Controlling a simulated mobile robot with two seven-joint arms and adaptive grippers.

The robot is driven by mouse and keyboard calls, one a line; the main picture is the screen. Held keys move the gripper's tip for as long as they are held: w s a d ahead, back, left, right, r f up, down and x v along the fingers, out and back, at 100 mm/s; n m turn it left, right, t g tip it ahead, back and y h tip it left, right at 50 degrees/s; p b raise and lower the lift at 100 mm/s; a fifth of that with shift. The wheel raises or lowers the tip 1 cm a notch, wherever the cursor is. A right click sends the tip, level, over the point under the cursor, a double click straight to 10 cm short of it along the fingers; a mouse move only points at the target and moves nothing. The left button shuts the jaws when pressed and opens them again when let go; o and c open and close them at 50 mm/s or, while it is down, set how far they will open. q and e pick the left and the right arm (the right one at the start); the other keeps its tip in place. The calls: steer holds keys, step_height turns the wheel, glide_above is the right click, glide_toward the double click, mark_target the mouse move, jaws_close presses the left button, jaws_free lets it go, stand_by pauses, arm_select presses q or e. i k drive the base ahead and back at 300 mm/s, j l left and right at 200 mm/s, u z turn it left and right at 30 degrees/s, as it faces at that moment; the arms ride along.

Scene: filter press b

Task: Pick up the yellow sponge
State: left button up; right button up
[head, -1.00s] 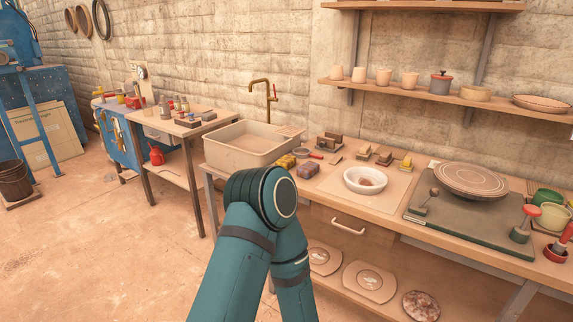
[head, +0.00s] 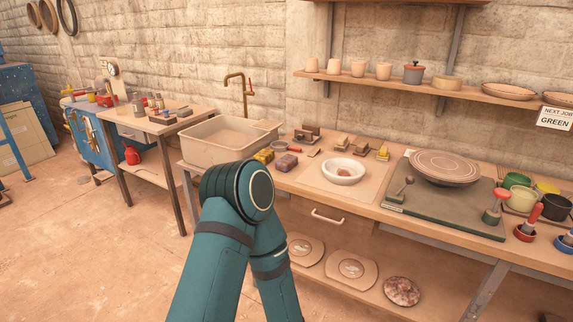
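A yellow block that looks like the yellow sponge (head: 264,156) lies on the wooden counter, just right of the sink basin. A purplish-brown block (head: 287,162) lies right beside it. A teal arm of mine rises from the bottom of the head view, with its bent joint in front of the counter's front edge, below the sponge in the picture. Neither gripper is in view, so their fingers and anything in them cannot be seen.
The beige sink (head: 223,143) stands left of the sponge. Right of it are a white bowl (head: 343,177) on a pale board, several small tools, and a green board (head: 440,215) bearing a round plate (head: 446,168). A shelf (head: 430,92) of cups hangs above.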

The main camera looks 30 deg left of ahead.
mark_target(264, 156)
steer(key=u, duration=1.35)
steer(key=i+u, duration=0.1)
steer(key=i, duration=0.55)
